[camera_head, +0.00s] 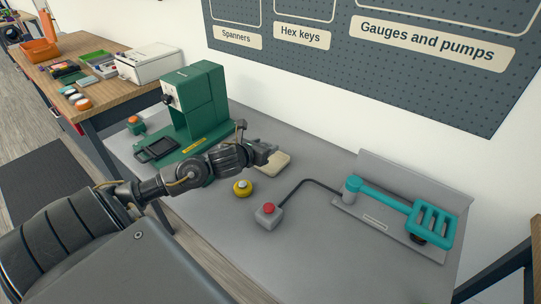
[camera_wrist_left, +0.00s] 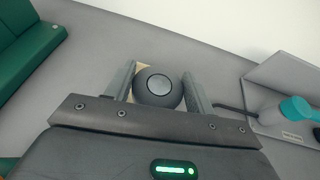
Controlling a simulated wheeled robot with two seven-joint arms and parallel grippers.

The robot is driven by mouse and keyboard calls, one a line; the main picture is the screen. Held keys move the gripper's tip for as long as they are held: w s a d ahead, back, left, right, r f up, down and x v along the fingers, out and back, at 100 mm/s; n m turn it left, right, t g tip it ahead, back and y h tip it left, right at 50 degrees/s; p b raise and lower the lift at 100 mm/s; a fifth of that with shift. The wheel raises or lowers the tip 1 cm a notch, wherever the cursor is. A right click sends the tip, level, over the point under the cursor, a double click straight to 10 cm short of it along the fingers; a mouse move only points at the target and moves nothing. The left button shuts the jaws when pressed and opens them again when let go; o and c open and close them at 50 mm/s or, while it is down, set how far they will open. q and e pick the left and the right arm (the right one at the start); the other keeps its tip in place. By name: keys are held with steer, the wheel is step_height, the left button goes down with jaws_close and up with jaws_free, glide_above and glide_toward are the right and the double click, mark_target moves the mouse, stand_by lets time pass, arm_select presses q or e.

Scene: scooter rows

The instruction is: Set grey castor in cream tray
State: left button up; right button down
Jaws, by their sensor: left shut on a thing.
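My left gripper (camera_head: 264,154) is shut on the grey castor (camera_wrist_left: 157,88), a dark round piece with a lighter grey disc in its middle. In the left wrist view the castor sits between the two fingers (camera_wrist_left: 158,84). The cream tray (camera_head: 279,161) lies on the grey bench just beyond and below the gripper, partly hidden by it in the head view. A small cream edge of the tray (camera_wrist_left: 141,67) shows behind the castor in the left wrist view. I cannot tell whether the castor touches the tray. My right gripper is not in view.
A green machine (camera_head: 196,105) stands left of the arm. A yellow round piece (camera_head: 242,188) and a grey box with a red button (camera_head: 268,214) lie nearer. A teal-handled fixture (camera_head: 390,198) is at the right.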

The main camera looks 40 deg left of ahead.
arm_select(q)
steer(key=w+f, duration=0.1)
steer(key=f, duration=0.1)
steer(key=w+a+f, duration=0.1)
steer(key=w+f, duration=0.3)
steer(key=shift+w+a, duration=0.1)
steer(key=shift+a, duration=0.2)
steer(key=f, duration=0.1)
steer(key=f+p, duration=0.1)
steer(key=f, duration=0.1)
steer(key=shift+w, duration=0.2)
steer(key=shift+f, duration=0.15)
steer(key=shift+f, duration=0.2)
steer(key=o, duration=0.9)
steer(key=shift+c, duration=0.2)
